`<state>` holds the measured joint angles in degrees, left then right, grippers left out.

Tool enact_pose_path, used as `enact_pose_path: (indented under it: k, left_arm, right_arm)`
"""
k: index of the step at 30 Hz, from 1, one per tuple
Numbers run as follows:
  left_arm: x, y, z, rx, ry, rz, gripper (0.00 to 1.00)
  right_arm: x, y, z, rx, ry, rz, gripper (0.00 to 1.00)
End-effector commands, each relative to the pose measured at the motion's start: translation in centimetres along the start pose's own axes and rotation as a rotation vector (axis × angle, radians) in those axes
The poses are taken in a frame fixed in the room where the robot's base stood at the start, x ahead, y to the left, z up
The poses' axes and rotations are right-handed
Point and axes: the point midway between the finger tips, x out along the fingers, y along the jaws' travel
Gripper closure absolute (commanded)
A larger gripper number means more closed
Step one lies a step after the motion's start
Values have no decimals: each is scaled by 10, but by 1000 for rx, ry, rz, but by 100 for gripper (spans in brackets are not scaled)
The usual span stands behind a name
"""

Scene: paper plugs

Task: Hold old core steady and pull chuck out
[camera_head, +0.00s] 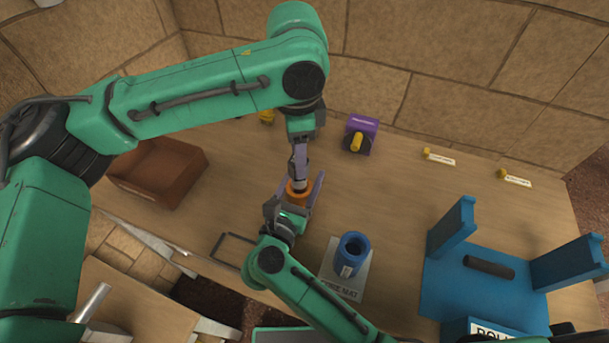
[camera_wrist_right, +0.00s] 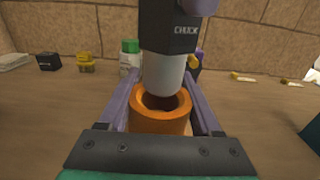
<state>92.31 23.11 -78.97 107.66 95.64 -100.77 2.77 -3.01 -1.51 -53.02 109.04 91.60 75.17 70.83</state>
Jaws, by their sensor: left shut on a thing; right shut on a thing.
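The old core (camera_head: 297,194) is an orange ring on the table; it also shows in the right wrist view (camera_wrist_right: 160,122). My right gripper (camera_wrist_right: 162,108) is shut on it, with a purple finger on each side. The chuck (camera_wrist_right: 165,72) has a dark block marked CHUCK and a pale, roughly upright cylinder. Its lower end is at the core's opening; I cannot tell how deep it reaches. My left gripper (camera_head: 301,137) is shut on the chuck from above, its fingertips mostly hidden in the head view.
A blue hollow cylinder (camera_head: 353,253) stands on a labelled mat (camera_head: 330,274). A blue stand (camera_head: 460,290) is at right, a brown box (camera_head: 158,172) at left. A purple block (camera_head: 362,126) with a yellow knob stands behind. Small yellow pieces with labels lie back right. Table between is clear.

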Motion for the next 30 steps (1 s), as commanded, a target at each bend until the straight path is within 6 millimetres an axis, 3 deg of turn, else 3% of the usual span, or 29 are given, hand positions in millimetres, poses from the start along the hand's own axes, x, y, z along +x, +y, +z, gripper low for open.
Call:
enact_pose_path:
  k: [14,30]
  left_arm:
    - [-7,0,0,0,1,1,100]
    - [-37,0,0,0,0,1,100]
  right_arm:
    - [0,0,-1,-2,2,0,100]
    - [0,0,-1,-2,2,0,100]
